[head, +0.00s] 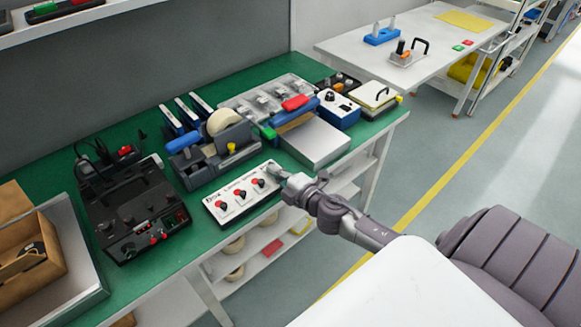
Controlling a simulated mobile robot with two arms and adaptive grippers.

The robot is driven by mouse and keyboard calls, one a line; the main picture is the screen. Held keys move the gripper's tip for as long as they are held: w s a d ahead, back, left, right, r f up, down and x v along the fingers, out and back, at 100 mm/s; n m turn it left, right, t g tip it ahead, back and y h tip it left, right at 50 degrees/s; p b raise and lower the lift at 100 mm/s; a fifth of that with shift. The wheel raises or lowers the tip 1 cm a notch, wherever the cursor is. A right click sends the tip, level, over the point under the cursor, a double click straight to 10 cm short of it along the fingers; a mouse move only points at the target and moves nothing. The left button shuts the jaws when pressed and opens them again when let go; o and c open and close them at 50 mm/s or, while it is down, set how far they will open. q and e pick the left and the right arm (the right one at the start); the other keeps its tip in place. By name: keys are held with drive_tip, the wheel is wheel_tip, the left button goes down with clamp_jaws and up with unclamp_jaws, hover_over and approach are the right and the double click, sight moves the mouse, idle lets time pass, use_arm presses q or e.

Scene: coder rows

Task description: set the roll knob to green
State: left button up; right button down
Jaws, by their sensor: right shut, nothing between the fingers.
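A white control panel (249,201) lies near the front edge of the green bench top (62,196). I cannot tell which knob is the roll knob, nor make out a green mark. My right gripper (274,171) is shut and empty at the panel's right end, close to the right knob. Whether it touches the panel is unclear. My left gripper is not in view.
A grey tape dispenser (208,164) stands close behind the panel. A black device (136,215) is to the left, with a cardboard box (35,235) beyond it. A silver box (316,141) is behind my gripper. Shelves hang below the bench.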

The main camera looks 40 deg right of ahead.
drive_tip(key=s+d+r, duration=0.1)
drive_tip(key=s, duration=1)
drive_tip(key=shift+s+r, duration=0.25)
drive_tip(key=shift+r, duration=0.05)
